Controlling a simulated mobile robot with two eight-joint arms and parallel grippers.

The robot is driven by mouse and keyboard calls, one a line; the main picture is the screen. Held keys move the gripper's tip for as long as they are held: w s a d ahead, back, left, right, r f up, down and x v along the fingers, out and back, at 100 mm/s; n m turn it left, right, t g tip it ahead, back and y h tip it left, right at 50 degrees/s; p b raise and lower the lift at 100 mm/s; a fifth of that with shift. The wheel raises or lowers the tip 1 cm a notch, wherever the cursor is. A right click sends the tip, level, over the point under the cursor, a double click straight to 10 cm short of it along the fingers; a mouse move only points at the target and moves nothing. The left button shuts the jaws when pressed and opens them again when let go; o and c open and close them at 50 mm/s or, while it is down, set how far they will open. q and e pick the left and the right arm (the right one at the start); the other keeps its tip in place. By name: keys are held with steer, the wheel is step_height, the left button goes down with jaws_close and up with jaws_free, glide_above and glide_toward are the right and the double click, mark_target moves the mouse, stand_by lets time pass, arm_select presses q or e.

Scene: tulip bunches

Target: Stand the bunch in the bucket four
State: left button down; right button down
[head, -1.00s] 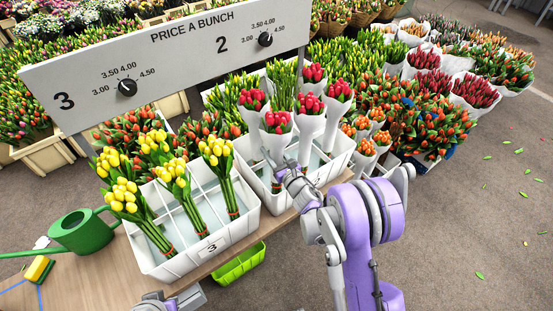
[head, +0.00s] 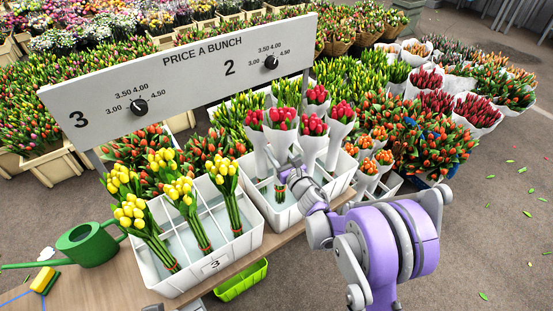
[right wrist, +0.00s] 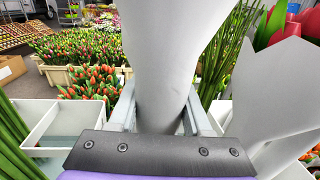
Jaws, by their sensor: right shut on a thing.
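My right gripper (head: 287,172) is shut on a red tulip bunch (head: 281,118) in a white paper cone. The bunch is upright over the right-hand white bucket (head: 330,192), its banded stems below the gripper. The cone (right wrist: 165,60) fills the space between my fingers in the right wrist view. Other red bunches in white cones (head: 313,127) stand around it in that bucket. The left-hand bucket (head: 225,262), labelled 3, holds several yellow bunches (head: 130,210). No label four shows. Grey parts of my left gripper (head: 180,306) show at the bottom edge, its fingertips unclear.
A price board (head: 180,75) with dials stands behind the buckets. A green watering can (head: 88,244) and a yellow sponge (head: 44,279) are on the wooden table (head: 100,290). A green crate (head: 242,282) sits below. Orange tulips crowd the right.

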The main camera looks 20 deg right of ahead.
steer(key=shift+r, duration=0.45)
steer(key=shift+r+p, duration=3.35)
steer(key=shift+r, duration=1.75)
